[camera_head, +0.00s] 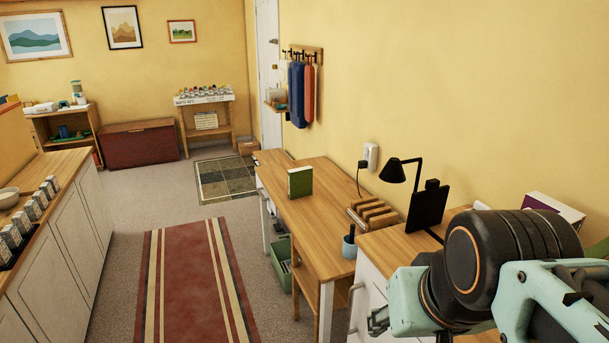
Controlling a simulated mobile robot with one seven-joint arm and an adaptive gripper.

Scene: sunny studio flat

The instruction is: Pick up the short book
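A green book (300,182) with pale page edges stands upright near the far end of the wooden desk (316,222). It is small and is the only book standing on that desk. My arm fills the lower right corner. What may be part of my gripper (378,320) shows at the lower left end of the arm, in front of the drawer unit and well short of the green book. Its fingers are not clear enough to show whether they are open or shut.
A green bin (281,263) sits below the desk. A red striped rug (194,284) covers open floor between desk and left counter (62,172).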

